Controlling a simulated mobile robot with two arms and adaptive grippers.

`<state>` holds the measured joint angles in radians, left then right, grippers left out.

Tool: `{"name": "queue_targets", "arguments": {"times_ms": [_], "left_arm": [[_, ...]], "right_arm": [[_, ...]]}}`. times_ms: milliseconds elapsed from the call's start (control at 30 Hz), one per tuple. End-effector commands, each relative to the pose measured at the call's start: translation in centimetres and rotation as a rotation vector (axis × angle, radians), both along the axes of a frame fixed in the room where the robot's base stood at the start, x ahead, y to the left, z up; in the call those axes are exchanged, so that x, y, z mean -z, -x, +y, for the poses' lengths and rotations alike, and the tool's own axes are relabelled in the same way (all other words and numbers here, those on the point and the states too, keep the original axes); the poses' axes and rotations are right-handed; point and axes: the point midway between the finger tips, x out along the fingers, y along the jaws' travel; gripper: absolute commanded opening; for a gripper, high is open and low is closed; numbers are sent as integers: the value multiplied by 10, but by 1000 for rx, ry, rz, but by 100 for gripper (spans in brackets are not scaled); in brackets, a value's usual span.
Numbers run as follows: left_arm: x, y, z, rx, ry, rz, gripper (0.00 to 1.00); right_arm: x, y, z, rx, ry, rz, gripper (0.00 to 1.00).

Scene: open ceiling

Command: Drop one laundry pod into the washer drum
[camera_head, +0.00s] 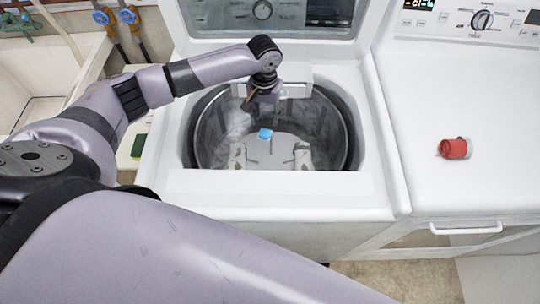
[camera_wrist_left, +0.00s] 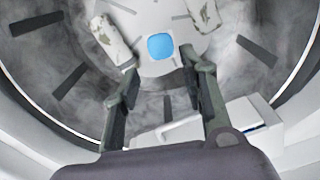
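The washer drum (camera_head: 215,125) is open from above, a grey metal tub in the white washer. My left gripper (camera_head: 262,100) hangs over the drum, pointing down. In the left wrist view its two fingers (camera_wrist_left: 162,75) are spread apart with nothing between them. A small blue laundry pod (camera_head: 265,134) shows below the gripper, inside the drum's opening. In the left wrist view the pod (camera_wrist_left: 160,46) is beyond the fingertips, in front of the pale drum centre, touching neither finger. I cannot tell whether it rests on the bottom. My right gripper is not in view.
The washer lid (camera_head: 270,20) stands raised at the back. A red container (camera_head: 455,148) lies on the white machine (camera_head: 440,95) at the right. A sink (camera_head: 40,80) with blue-handled taps is at the left. The right machine's top is mostly clear.

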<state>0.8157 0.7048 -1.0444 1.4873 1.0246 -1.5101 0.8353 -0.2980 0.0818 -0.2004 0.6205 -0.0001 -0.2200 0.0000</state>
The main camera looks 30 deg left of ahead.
Motion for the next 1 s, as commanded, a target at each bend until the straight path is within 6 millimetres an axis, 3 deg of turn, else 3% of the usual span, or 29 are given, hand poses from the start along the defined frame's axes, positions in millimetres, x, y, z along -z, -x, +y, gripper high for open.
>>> {"name": "queue_targets", "arguments": {"times_ms": [200,567,667,1000], "left_arm": [[0,0,0,0,0,0,55],[-5,-1,0,0,1,-2,55],[-18,-1,0,1,0,-3,55],[-89,-1,0,1,1,-4,55]], "right_arm": [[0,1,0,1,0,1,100],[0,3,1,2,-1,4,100],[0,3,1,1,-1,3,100],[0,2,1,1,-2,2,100]]}}
